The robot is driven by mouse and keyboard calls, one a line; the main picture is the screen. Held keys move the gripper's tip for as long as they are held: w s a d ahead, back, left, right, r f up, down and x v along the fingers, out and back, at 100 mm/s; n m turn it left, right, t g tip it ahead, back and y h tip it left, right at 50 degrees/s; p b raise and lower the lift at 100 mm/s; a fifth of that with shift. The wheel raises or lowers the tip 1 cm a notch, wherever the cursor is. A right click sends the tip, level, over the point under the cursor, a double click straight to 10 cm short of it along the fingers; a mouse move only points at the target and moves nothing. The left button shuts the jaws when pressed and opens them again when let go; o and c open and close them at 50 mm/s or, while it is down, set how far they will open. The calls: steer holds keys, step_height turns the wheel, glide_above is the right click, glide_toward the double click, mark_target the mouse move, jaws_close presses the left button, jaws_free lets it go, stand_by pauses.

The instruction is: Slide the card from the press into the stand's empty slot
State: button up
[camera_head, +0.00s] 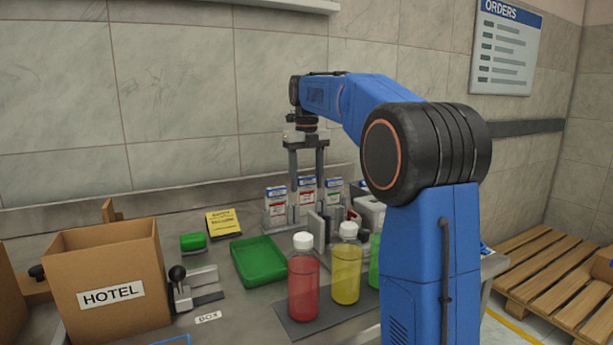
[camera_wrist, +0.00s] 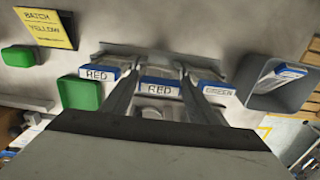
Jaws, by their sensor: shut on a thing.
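My gripper (camera_head: 307,203) points down at the card stand (camera_head: 272,224). Its fingers close on the sides of a white card with a blue top, marked RED (camera_wrist: 160,86); this held card also shows in the head view (camera_head: 307,184). The held card is upright, between another RED card (camera_wrist: 97,75) on the left and a GREEN card (camera_wrist: 219,91) on the right. It is roughly in line with them, over or in the middle slot; its lower edge is hidden, so I cannot tell how deep it sits. I cannot make out the press for certain.
A grey bin (camera_wrist: 252,97) with cards is to the right. Red (camera_head: 303,285) and yellow (camera_head: 346,278) bottles stand in front. A green tray (camera_head: 259,262), a yellow BATCH YELLOW sign (camera_head: 223,223) and a HOTEL carton (camera_head: 112,272) are to the left.

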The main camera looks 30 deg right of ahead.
steer(key=shift+f, duration=0.2)
stand_by(0.3)
steer(key=shift+f, duration=0.45)
steer(key=o, duration=1.1)
steer(key=c, duration=0.4)
steer(key=shift+o, duration=0.2)
steer(key=shift+r, duration=0.1)
steer(key=shift+r, duration=5.4)
